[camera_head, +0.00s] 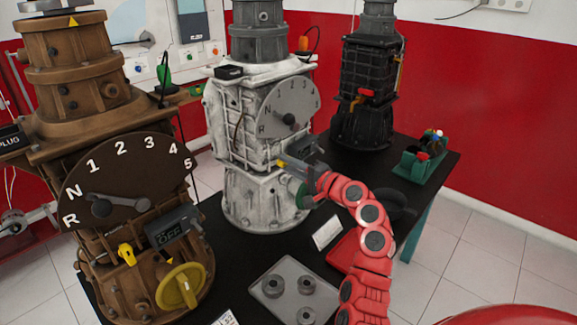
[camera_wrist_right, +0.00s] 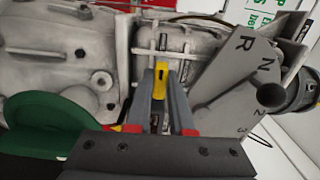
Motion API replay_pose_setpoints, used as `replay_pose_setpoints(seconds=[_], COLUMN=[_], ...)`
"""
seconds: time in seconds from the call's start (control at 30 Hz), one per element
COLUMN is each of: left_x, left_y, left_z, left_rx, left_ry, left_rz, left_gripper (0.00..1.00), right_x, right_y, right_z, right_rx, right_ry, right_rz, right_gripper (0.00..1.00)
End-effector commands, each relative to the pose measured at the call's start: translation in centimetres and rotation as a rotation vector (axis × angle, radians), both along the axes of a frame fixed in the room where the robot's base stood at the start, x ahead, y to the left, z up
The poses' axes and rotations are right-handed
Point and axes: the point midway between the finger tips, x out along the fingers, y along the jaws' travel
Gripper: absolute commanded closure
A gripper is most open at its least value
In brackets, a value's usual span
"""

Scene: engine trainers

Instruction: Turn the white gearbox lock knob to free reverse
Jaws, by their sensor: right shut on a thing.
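The white gearbox (camera_head: 236,130) stands in the middle of the head view and fills the back of the right wrist view (camera_wrist_right: 60,60). Its grey gear plate (camera_head: 285,100), lettered R, N and numbers, also shows in the wrist view (camera_wrist_right: 225,85). A small yellow knob (camera_wrist_right: 160,72) sits on the gearbox's side, left of the plate in the wrist view. My right gripper (camera_head: 288,166) is shut on this yellow knob, which shows between its fingertips. A green round part (camera_wrist_right: 45,128) of the gearbox is lower left of the gripper in the wrist view. My left gripper is not in view.
A brown gearbox (camera_head: 95,120) with a yellow disc knob (camera_head: 181,287) stands close on the left. A black gearbox (camera_head: 368,85) and a green tray (camera_head: 418,167) are behind. A grey plate with round parts (camera_head: 293,292) lies in front on the dark table.

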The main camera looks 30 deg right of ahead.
Motion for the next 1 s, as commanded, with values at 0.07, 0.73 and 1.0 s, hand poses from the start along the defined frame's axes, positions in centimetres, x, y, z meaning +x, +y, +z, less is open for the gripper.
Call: replay_pose_setpoints(seconds=[0.07,0.73,1.0], left_x=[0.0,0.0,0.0], left_y=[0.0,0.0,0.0], left_z=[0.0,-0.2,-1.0], left_rx=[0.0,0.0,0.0], left_ry=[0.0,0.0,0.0], left_rz=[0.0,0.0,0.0], left_gripper=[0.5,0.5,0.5], right_x=[0.0,-1.0,-6.9], right_y=[0.0,-0.4,-2.6], right_z=[-0.1,-0.1,-0.2], right_rx=[-0.001,0.002,0.003], right_ry=[0.003,0.0,-0.001], right_rz=[0.001,-0.002,-0.007], right_gripper=[1.0,0.5,0.5])
